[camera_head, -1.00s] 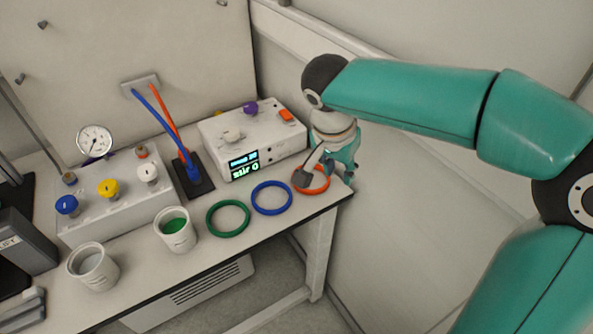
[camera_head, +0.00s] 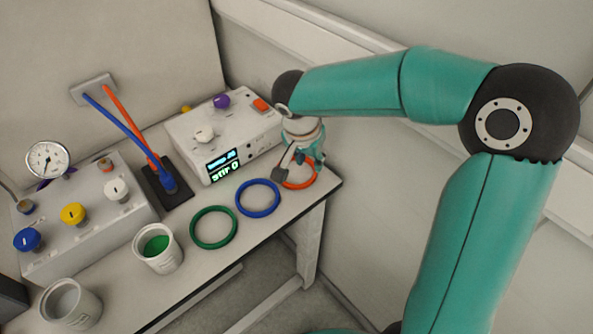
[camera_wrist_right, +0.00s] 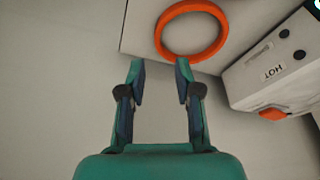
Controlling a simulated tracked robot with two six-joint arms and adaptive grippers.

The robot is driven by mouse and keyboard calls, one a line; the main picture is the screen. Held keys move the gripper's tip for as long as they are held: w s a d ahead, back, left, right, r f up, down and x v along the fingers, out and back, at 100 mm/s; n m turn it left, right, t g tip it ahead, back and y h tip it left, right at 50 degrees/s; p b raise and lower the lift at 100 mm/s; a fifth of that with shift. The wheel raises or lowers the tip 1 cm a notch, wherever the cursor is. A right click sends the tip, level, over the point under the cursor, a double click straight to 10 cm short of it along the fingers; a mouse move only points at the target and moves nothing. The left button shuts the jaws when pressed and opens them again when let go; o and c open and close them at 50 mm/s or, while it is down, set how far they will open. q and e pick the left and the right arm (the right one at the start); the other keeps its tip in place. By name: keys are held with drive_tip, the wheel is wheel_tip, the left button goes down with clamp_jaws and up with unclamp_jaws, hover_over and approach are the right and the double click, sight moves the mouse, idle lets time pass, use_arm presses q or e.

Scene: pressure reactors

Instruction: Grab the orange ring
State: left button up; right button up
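The orange ring (camera_head: 299,174) lies flat near the right end of the table, partly hidden by my right gripper (camera_head: 291,160) in the head view. In the right wrist view the whole orange ring (camera_wrist_right: 191,31) shows just beyond the fingertips. My right gripper (camera_wrist_right: 160,72) is open there, with its two fingers apart and nothing between them. The fingertips point towards the near rim of the ring. Whether they touch it I cannot tell. My left gripper is not in view.
A blue ring (camera_head: 258,198) and a green ring (camera_head: 214,228) lie to the left along the table's front edge. A white stirrer box (camera_head: 237,152) stands behind. Two cups, one with green contents (camera_head: 158,248) and one grey (camera_head: 71,306), stand further left.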

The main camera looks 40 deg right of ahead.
sight(313, 176)
drive_tip(key=shift+x, duration=3.75)
drive_tip(key=shift+s, duration=0.15)
clamp_jaws()
